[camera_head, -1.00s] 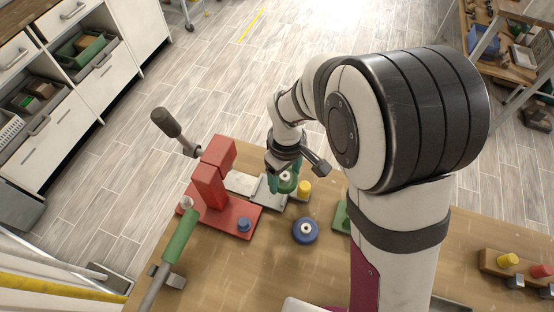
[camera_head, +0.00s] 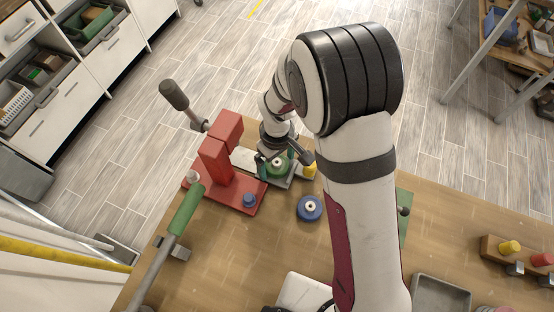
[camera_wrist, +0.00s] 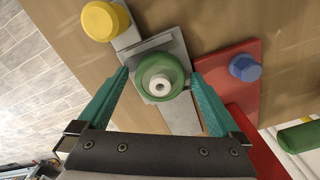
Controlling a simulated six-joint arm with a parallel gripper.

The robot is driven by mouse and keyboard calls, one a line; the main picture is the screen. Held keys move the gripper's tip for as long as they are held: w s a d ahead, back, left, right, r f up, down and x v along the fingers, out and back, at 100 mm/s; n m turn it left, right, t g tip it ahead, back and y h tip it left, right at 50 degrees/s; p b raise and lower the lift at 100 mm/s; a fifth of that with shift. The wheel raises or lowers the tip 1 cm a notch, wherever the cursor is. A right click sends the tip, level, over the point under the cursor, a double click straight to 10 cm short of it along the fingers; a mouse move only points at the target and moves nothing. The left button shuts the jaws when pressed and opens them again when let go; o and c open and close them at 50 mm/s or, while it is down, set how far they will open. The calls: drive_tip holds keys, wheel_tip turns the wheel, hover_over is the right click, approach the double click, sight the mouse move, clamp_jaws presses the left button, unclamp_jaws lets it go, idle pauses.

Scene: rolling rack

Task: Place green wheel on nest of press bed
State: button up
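The green wheel (camera_wrist: 176,67), with a pale hub, sits over the grey press bed (camera_wrist: 178,112) in the wrist view. In the head view the wheel (camera_head: 279,169) is beside the red press (camera_head: 216,165), just left of a yellow piece. My gripper (camera_wrist: 160,76) is open, one teal finger on each side of the wheel with a small gap at both sides. In the head view my gripper (camera_head: 275,160) is down around the wheel. The nest is hidden under the wheel, and I cannot tell whether the wheel is fully seated.
The yellow piece (camera_head: 310,170) stands close right of the bed. A blue wheel (camera_head: 310,208) lies on the open wooden table (camera_head: 240,260). A small blue knob (camera_head: 249,200) is on the red base. The press lever (camera_head: 175,96) and green-handled lever (camera_head: 186,210) rise at left.

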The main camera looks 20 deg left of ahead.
sight(277, 162)
drive_tip(key=shift+r, duration=0.1)
wheel_tip(277, 162, up, 12)
drive_tip(key=s+d+r+m, duration=0.2)
drive_tip(key=d+r+m, duration=0.15)
drive_tip(key=d, duration=0.25)
drive_tip(key=s+d+r+m, duration=0.2)
drive_tip(key=d+r+m, duration=0.15)
drive_tip(key=d, duration=0.25)
drive_tip(key=s+d+m+y, duration=0.1)
drive_tip(key=s+d+m, duration=0.7)
drive_tip(key=s+m, duration=0.3)
drive_tip(key=shift+s+r+y, duration=0.3)
drive_tip(key=shift+s+y, duration=0.1)
drive_tip(key=shift+s, duration=0.2)
